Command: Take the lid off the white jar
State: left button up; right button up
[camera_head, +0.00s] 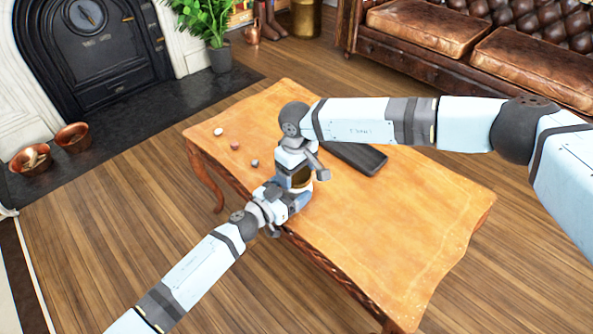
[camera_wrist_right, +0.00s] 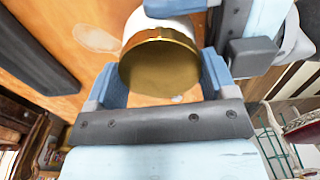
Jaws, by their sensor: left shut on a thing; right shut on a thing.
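The white jar (camera_wrist_right: 158,24) stands at the table's near edge, mostly hidden by my grippers in the head view. Its gold lid (camera_wrist_right: 160,65) is in the right wrist view, with the white body directly beyond it; I see no gap between them.
The wooden table (camera_head: 400,235) has a dark flat slab (camera_head: 355,157) beside the right gripper and several small balls (camera_head: 235,146) at its left end. The table's right part is clear. A leather sofa (camera_head: 440,35) and a fireplace (camera_head: 95,50) stand behind.

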jog(key=shift+r, duration=0.2)
jog(key=shift+r, duration=0.9)
jog(key=shift+r, duration=2)
pick_arm(q)
jog(key=o, duration=1.6)
